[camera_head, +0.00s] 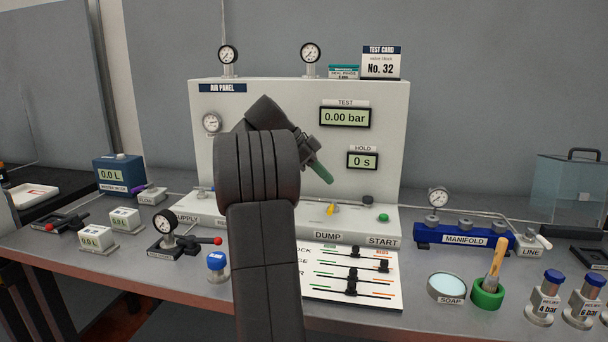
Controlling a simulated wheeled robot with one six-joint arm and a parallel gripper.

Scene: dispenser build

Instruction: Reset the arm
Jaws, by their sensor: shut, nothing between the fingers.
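My dark grey arm rises from the bottom middle of the head view and bends over in front of the air panel (390,130). My gripper (323,173), with green fingertips, points down and to the right. Its fingers are shut with nothing between them. It appears apart from the panel face and above the DUMP and START ledge. My arm hides part of the panel and ledge, and the left part of the slider board (392,300).
The TEST display (345,117) reads 0.00 bar and the HOLD display (362,160) 0 s. A blue manifold (464,238), soap dish (446,288), brush in a green holder (488,291) and relief valves (544,300) stand right. Gauges and meters (119,174) crowd the left.

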